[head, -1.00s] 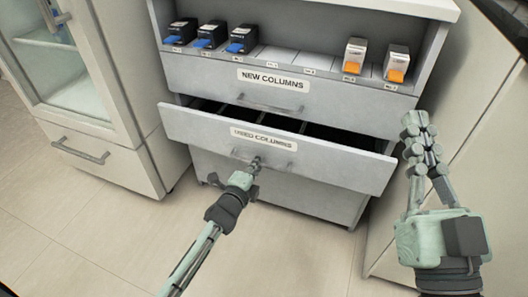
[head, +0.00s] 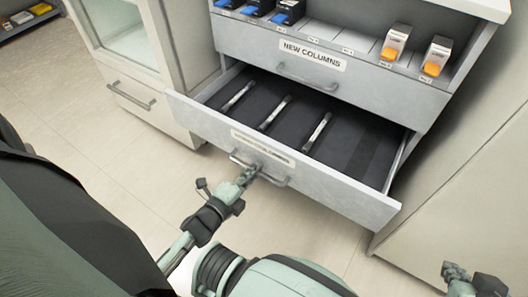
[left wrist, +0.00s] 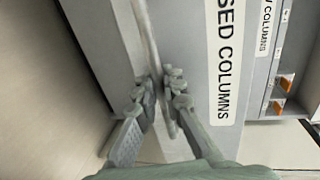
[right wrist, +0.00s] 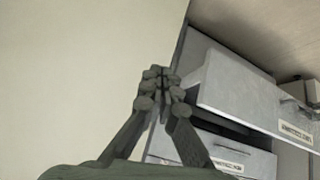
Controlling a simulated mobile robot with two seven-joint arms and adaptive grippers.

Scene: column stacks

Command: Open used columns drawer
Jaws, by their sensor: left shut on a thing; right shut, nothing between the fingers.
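The used columns drawer (head: 345,188) is pulled well out of the grey cabinet in the head view. Its dark inside shows several thin light strips. My left gripper (head: 247,174) is shut on the drawer's bar handle (head: 275,179) below its label. In the left wrist view the fingers (left wrist: 164,82) close around the handle bar (left wrist: 152,50), beside the large label (left wrist: 224,60). My right gripper (head: 455,271) is at the lower right of the head view, apart from the drawer. In the right wrist view its fingers (right wrist: 160,80) are shut and empty.
The new columns drawer (head: 345,79) above is shut. Dark boxes with blue parts (head: 288,13) and two white-orange boxes (head: 437,56) stand on the shelf over it. A glass-door cabinet (head: 140,95) is at left, a pale panel (head: 460,170) at right. Floor is open in front.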

